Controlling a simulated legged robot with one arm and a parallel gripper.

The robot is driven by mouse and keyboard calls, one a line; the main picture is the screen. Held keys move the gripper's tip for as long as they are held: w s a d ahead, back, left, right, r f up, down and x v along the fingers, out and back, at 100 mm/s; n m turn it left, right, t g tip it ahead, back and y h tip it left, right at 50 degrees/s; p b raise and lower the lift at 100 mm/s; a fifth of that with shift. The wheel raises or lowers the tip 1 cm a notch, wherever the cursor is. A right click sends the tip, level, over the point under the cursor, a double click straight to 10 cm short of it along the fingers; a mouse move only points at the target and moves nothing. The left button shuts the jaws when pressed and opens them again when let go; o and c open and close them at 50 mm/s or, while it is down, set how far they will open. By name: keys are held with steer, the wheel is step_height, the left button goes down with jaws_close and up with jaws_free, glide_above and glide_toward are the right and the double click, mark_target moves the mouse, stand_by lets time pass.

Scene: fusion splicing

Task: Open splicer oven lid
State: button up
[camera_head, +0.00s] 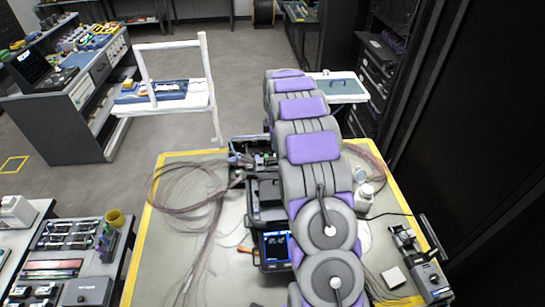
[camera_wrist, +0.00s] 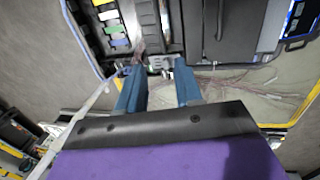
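The splicer (camera_head: 265,195) is a black device on the work table, with its lit screen (camera_head: 275,247) at the near end. My purple and grey arm covers its right side in the head view. In the wrist view the splicer's dark body (camera_wrist: 225,35) is at the top, right of centre. My gripper (camera_wrist: 159,66) has two blue fingers spread apart, with nothing held between them. A small grey metallic part shows at the fingertips; I cannot tell whether they touch it. I cannot make out the oven lid's edge or state clearly. My fingers are hidden in the head view.
Loose thin fibre cables (camera_head: 190,195) lie left of the splicer. Small bottles (camera_head: 365,193) and a grey-black device (camera_head: 420,265) are on the table's right. A black tray with coloured pieces (camera_wrist: 115,28) is left of the splicer in the wrist view.

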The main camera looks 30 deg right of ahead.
mark_target(272, 160)
steer(key=f, duration=0.3)
steer(key=w+a+f, duration=0.1)
steer(key=f, duration=0.5)
steer(key=shift+w+a, duration=0.25)
steer(key=shift+w, duration=0.05)
steer(key=shift+f, duration=0.35)
steer(key=shift+w+d+f, duration=0.1)
steer(key=shift+d+f, duration=0.05)
steer(key=shift+d, duration=0.05)
steer(key=shift+d+f, duration=0.25)
steer(key=shift+d, duration=0.9)
steer(key=shift+c, duration=1)
steer(key=shift+a, duration=0.15)
steer(key=shift+c, duration=0.8)
steer(key=shift+a+r, duration=0.2)
steer(key=shift+a, duration=0.65)
jaws_close()
steer(key=shift+d, duration=0.15)
